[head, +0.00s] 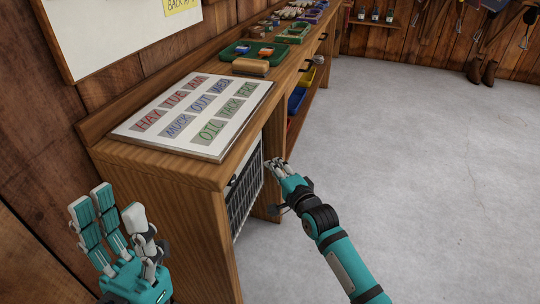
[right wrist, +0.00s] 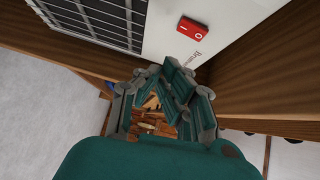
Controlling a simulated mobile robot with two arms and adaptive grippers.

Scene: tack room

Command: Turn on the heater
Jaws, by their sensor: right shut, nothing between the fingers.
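The heater (head: 243,200) stands in the open bay under the near end of the bench; its dark grille faces right in the head view. In the right wrist view its white casing (right wrist: 165,30) and grille (right wrist: 95,18) show at the top. A red rocker switch (right wrist: 193,29) marked I and O sits on the casing; I cannot tell which side is pressed. My right gripper (head: 280,167) is shut and empty, in front of the heater's far side. In the wrist view its fingers (right wrist: 180,85) are below the switch, apparently apart from it. My left gripper (head: 112,212) is open and empty, left of the bench end.
The wooden bench (head: 170,170) carries a word board (head: 190,115), a brush-like wooden block (head: 251,67) and a green tray (head: 228,53). Yellow (head: 306,77) and blue (head: 297,99) bins sit on the shelf beyond the heater bay. The grey floor (head: 420,170) to the right is clear.

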